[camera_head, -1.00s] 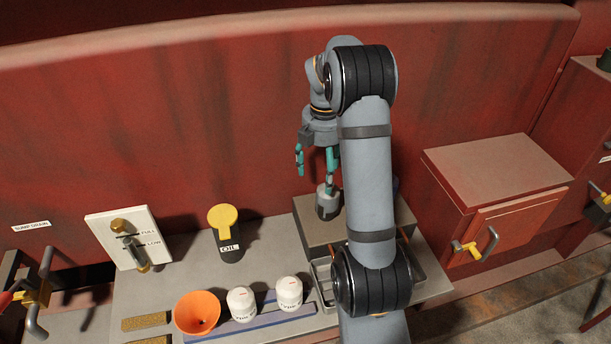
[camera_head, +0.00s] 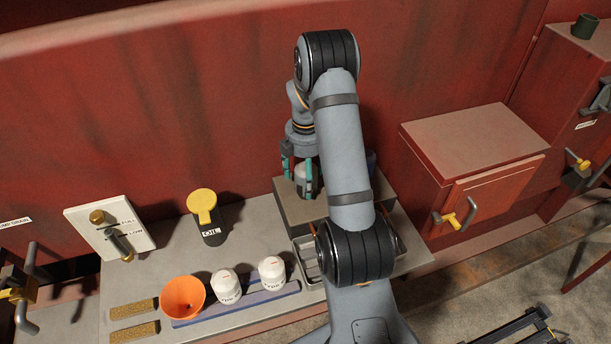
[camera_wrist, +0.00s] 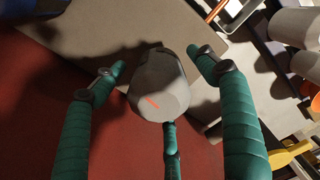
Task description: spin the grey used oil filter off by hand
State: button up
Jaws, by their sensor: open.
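The grey used oil filter (camera_head: 301,174) stands on the raised grey-brown block (camera_head: 290,208), partly hidden by my fingers. In the wrist view the filter (camera_wrist: 160,86) shows its end face with a short orange-red mark. My gripper (camera_head: 302,182) is at the filter, with teal fingers on either side of it. In the wrist view my open gripper (camera_wrist: 158,68) has one finger left and one right of the filter, with visible gaps. A third finger lies below it in the picture; I cannot tell whether it touches.
Two white filters (camera_head: 226,287) and an orange funnel (camera_head: 184,297) stand left on the bench. A metal tray (camera_head: 308,262) lies before the block. A red wall rises close behind my gripper.

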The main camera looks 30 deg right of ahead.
jog(key=shift+d+f, duration=0.1)
jog(key=shift+c, duration=1)
jog(key=c, duration=1.3)
jog(key=n, duration=0.1)
jog(key=n+p, duration=0.1)
jog(key=n, duration=0.1)
jog(key=shift+r, duration=0.25)
jog(key=n+p, duration=0.1)
jog(key=n, duration=0.3)
jog(key=shift+p, duration=0.4)
jog(key=n+p, duration=0.1)
jog(key=n, duration=0.2)
jog(key=shift+n, duration=0.4)
jog(key=n+p, duration=0.2)
jog(key=n, duration=0.3)
jog(key=shift+r, duration=0.1)
jog(key=shift+p, duration=1)
jog(key=n+p, duration=0.1)
jog(key=p, duration=0.3)
jog(key=shift+w+r, duration=0.1)
jog(key=shift+w, duration=0.05)
